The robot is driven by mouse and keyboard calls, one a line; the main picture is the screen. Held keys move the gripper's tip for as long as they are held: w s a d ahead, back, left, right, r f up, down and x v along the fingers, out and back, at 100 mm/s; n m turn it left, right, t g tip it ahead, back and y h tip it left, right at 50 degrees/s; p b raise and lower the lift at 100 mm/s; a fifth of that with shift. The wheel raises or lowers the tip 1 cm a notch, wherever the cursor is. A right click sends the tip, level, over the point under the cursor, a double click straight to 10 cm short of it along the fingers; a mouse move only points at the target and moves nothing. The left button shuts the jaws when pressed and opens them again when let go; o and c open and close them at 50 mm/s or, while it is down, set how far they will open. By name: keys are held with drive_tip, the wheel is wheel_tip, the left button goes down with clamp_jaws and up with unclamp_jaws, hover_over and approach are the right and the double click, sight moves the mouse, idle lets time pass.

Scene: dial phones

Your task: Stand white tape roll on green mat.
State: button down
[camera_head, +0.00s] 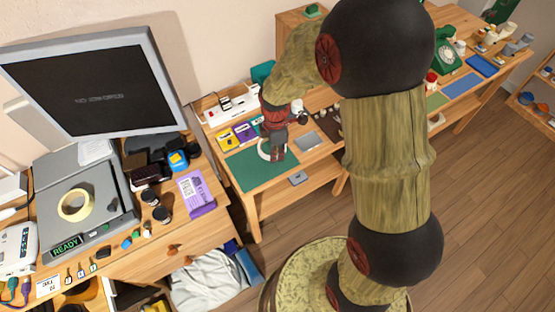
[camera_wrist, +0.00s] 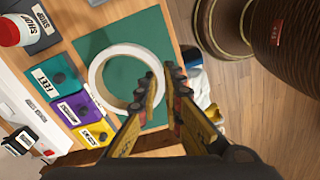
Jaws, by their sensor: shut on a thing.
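The white tape roll (camera_wrist: 96,76) shows as a ring over the green mat (camera_wrist: 146,30), with the mat visible through its hole. My gripper (camera_wrist: 168,80) is shut on the right side of its rim in the wrist view. In the head view the roll (camera_head: 262,151) is a small white arc beside my gripper (camera_head: 277,155), partly hidden by the fingers, above the green mat (camera_head: 252,178). I cannot tell whether the roll touches the mat or hangs just above it.
Yellow, purple and teal labelled boxes (camera_wrist: 71,110) line the mat's edge. A red-capped jar (camera_wrist: 10,32) stands beyond. A grey plate (camera_head: 308,140) lies right of the mat.

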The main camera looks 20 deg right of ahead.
drive_tip(key=w+f, duration=0.1)
drive_tip(key=w+d+f, duration=0.1)
drive_tip(key=shift+d+f+b, duration=0.15)
drive_tip(key=shift+f+b, duration=0.2)
drive_tip(key=shift+b, duration=0.05)
drive_tip(key=shift+w+d+f+b, duration=0.1)
drive_tip(key=shift+f+b, duration=0.35)
drive_tip(key=shift+f, duration=0.45)
drive_tip(key=shift+w+d+f+b, duration=0.1)
drive_tip(key=shift+f+b, duration=0.35)
drive_tip(key=shift+f, duration=0.4)
drive_tip(key=shift+f, duration=0.15)
drive_tip(key=c, duration=2)
unclamp_jaws()
drive_tip(key=shift+o, duration=0.2)
drive_tip(key=s+r+m+t+p, duration=0.15)
drive_tip(key=s+r+m, duration=0.25)
drive_tip(key=r, duration=1)
drive_tip(key=s+r+m+t+p, duration=0.1)
drive_tip(key=s+r+m+p, duration=0.25)
drive_tip(key=r, duration=1.05)
drive_tip(key=s+r+m+t, duration=0.1)
drive_tip(key=s+r+m, duration=0.2)
drive_tip(key=s, duration=0.4)
drive_tip(key=s+r+m+t, duration=0.2)
drive_tip(key=s+r+m, duration=0.2)
drive_tip(key=s+m, duration=0.2)
drive_tip(key=shift+s+a+b, duration=0.3)
drive_tip(key=shift+s+a, duration=0.05)
